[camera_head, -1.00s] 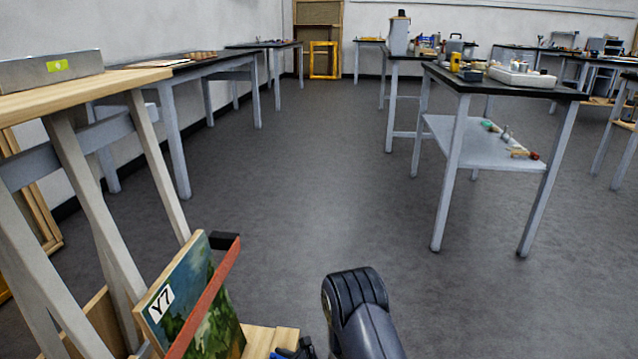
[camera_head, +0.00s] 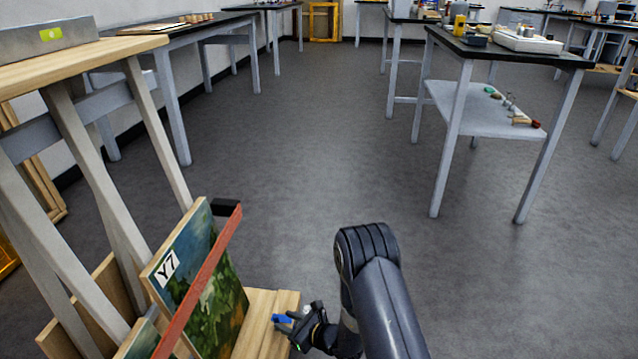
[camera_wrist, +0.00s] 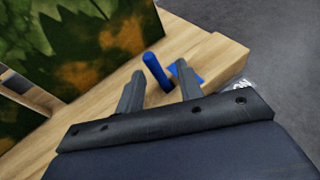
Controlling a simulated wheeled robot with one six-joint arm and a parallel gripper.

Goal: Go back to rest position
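My gripper (camera_head: 290,322) is low at the bottom centre of the head view, beside the light wooden ledge (camera_head: 262,312). In the wrist view its two fingers (camera_wrist: 158,82) stand apart with a gap between them. A small blue upright piece (camera_wrist: 155,70) shows between and beyond the fingertips, and a flat blue patch (camera_wrist: 185,72) lies by the right finger. I see no finger clamped on the blue piece. The same blue shows near the fingertips in the head view (camera_head: 282,318). Whether it touches a finger is unclear.
A painting labelled Y7 (camera_head: 200,285) stands left of my gripper, behind a red-brown bar (camera_head: 200,280). A wooden-topped stand (camera_head: 85,58) rises at left. A black-topped table (camera_head: 510,50) with a lower shelf stands at right. The grey floor (camera_head: 310,170) between is clear.

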